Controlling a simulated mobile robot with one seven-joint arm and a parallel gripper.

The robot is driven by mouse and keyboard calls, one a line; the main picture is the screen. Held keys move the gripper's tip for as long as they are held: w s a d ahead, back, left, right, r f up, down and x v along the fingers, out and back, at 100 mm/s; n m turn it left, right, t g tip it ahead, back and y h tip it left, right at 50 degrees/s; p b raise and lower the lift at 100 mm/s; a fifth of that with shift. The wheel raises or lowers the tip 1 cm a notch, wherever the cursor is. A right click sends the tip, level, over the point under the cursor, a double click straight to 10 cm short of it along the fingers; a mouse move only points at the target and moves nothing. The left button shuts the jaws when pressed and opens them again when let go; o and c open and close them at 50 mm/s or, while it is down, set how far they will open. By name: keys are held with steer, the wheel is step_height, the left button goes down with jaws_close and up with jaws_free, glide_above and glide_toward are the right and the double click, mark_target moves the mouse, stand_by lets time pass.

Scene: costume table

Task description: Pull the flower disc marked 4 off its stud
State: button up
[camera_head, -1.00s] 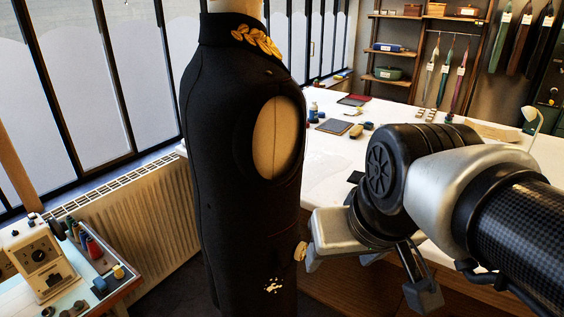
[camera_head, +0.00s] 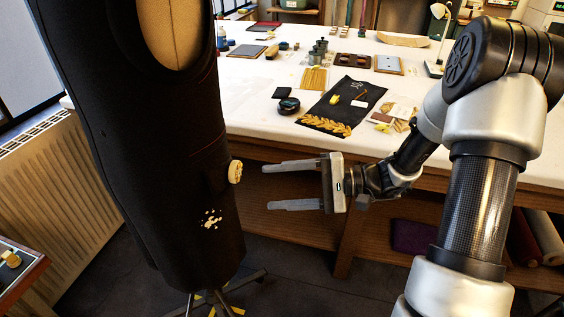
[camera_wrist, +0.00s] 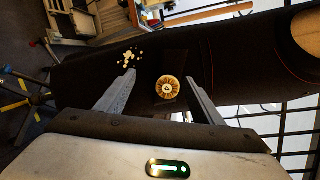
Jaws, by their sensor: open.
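A pale flower disc (camera_head: 235,172) sticks out from the side of the black garment on the dress form (camera_head: 180,190). In the wrist view the disc (camera_wrist: 167,88) shows face-on, round with a petalled rim and a mark at its centre too small to read. My gripper (camera_head: 268,187) is open and empty, to the right of the disc, with its fingers pointing left toward it. In the wrist view the disc appears between the two fingertips (camera_wrist: 160,80), apart from both. The stud behind the disc is hidden.
A patch of small pale pieces (camera_head: 211,219) sits on the garment below the disc. The white worktable (camera_head: 330,60) stands behind, holding a dark cloth with gold leaves (camera_head: 340,105) and small tools. A radiator (camera_head: 70,195) is at left.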

mark_target(239, 172)
steer(key=shift+w+a+f+m+t+y, duration=0.25)
steer(key=shift+w+a+m+t, duration=0.15)
steer(key=shift+w+a, duration=0.45)
steer(key=shift+w+a+f+m+t+y, duration=0.25)
steer(key=shift+w+a+t, duration=0.4)
steer(key=shift+w, duration=0.35)
steer(key=shift+w+a+f+m+t+y, duration=0.2)
steer(key=shift+w+a+m+t, duration=0.15)
steer(key=shift+w+a, duration=0.5)
steer(key=shift+x, duration=1.6)
steer(key=shift+w+r, duration=0.1)
steer(key=c, duration=1.4)
steer(key=shift+d, duration=0.1)
steer(key=shift+d, duration=0.2)
steer(key=shift+b+v, duration=0.3)
steer(key=shift+v, duration=2.1)
